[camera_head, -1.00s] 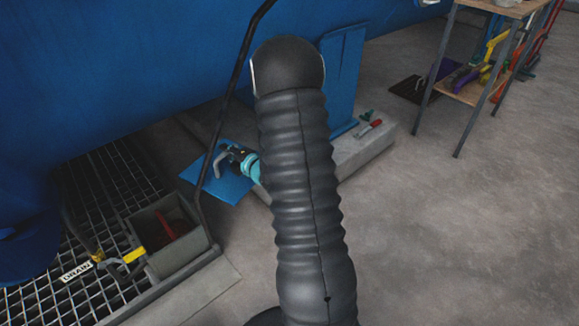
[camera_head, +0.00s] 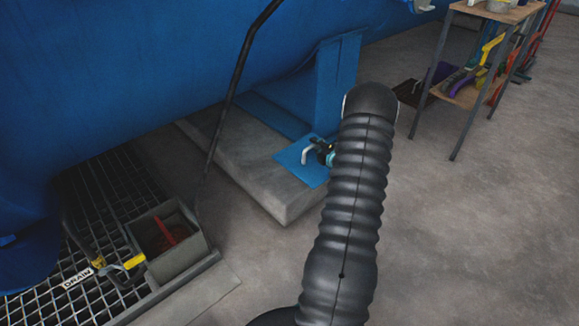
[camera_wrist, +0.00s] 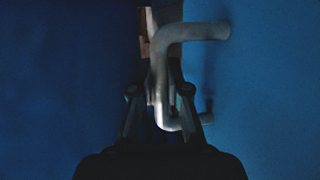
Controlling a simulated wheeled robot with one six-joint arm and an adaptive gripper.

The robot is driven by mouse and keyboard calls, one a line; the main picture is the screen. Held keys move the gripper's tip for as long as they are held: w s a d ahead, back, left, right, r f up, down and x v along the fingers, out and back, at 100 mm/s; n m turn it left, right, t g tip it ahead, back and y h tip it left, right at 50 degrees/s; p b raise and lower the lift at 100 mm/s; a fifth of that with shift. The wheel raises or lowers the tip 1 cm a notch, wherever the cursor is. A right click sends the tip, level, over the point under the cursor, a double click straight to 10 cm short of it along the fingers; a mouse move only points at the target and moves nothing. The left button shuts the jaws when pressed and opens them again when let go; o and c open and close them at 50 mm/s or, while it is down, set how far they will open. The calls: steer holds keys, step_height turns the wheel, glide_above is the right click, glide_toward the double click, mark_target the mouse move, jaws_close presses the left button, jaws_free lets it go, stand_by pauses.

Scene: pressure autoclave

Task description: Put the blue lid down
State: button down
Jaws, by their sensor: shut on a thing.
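The blue lid (camera_head: 291,171) is a flat blue sheet with a bent grey handle. It shows in the head view just left of my arm, above or on the grey concrete plinth; I cannot tell whether it touches. In the wrist view the blue lid (camera_wrist: 262,95) seems to fill the right side, with the grey handle (camera_wrist: 160,72) in front of it. My gripper (camera_wrist: 160,108) is shut on the handle. In the head view my gripper (camera_head: 325,154) is partly hidden behind my dark ribbed arm.
The concrete plinth (camera_head: 235,165) carries a blue support under the large blue vessel (camera_head: 150,70). A thin black rod (camera_head: 235,80) slants down left of the lid. A grey box (camera_head: 178,255) stands by the floor grating. A tool table (camera_head: 490,75) is at the upper right. The right floor is clear.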

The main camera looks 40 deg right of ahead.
mark_target(292, 149)
steer(key=w+a+f, duration=0.1)
steer(key=w+f, duration=0.1)
steer(key=w, duration=0.1)
steer(key=w+a+f, duration=0.1)
steer(key=w+f, duration=0.1)
steer(key=w, duration=0.2)
steer(key=w+a+f, duration=0.1)
steer(key=w+f, duration=0.1)
steer(key=w, duration=0.1)
steer(key=shift+w+a+f+b, duration=0.2)
steer(key=shift+w+a+b, duration=0.1)
steer(key=shift+a+b, duration=0.05)
steer(key=shift+f, duration=2)
steer(key=shift+f+b, duration=0.1)
steer(key=shift+b, duration=0.25)
steer(key=c, duration=1.2)
jaws_free()
steer(key=shift+f, duration=0.1)
steer(key=shift+o, duration=0.2)
